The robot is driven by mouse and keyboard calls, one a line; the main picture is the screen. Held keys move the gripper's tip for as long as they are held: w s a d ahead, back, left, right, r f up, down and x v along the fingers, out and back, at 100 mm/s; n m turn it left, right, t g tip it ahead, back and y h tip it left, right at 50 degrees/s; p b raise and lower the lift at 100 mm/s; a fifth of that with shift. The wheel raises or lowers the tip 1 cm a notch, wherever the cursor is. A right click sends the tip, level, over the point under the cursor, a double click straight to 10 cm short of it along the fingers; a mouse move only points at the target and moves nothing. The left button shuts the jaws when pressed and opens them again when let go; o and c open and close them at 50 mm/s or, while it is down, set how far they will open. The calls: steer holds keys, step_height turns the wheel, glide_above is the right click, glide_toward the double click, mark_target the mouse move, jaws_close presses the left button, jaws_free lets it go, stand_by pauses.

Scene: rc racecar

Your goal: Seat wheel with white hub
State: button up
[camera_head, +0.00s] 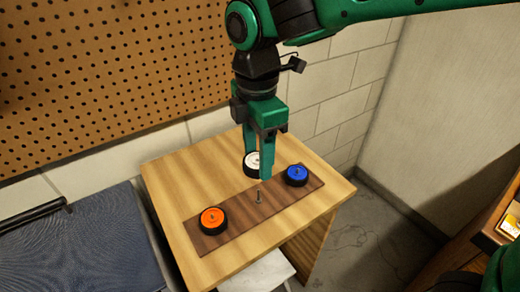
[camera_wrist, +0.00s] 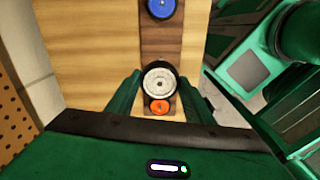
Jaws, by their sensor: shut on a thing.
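The wheel with white hub (camera_head: 251,160) is between the two fingers of my gripper (camera_head: 258,165), which is shut on it. In the wrist view the white hub (camera_wrist: 159,82) faces the camera, with a green finger on each side. In the head view the front finger hides part of the wheel. The wheel appears raised above the dark brown board (camera_head: 236,217). A thin upright bare peg (camera_head: 259,196) stands mid-board, lower in the picture than the wheel. In the wrist view the held wheel hides the peg.
A wheel with orange hub (camera_head: 212,218) sits at the board's left end and a wheel with blue hub (camera_head: 297,174) at its right end. The board lies on a light wooden table (camera_head: 180,175). A pegboard wall (camera_head: 100,80) rises behind. The table around the board is clear.

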steer(key=shift+w+d, duration=0.1)
steer(key=shift+d, duration=0.05)
steer(key=shift+f, duration=2.95)
steer(key=shift+f, duration=2.45)
steer(key=o, duration=1.1)
step_height(320, 180, up, 11)
steer(key=shift+f, duration=0.15)
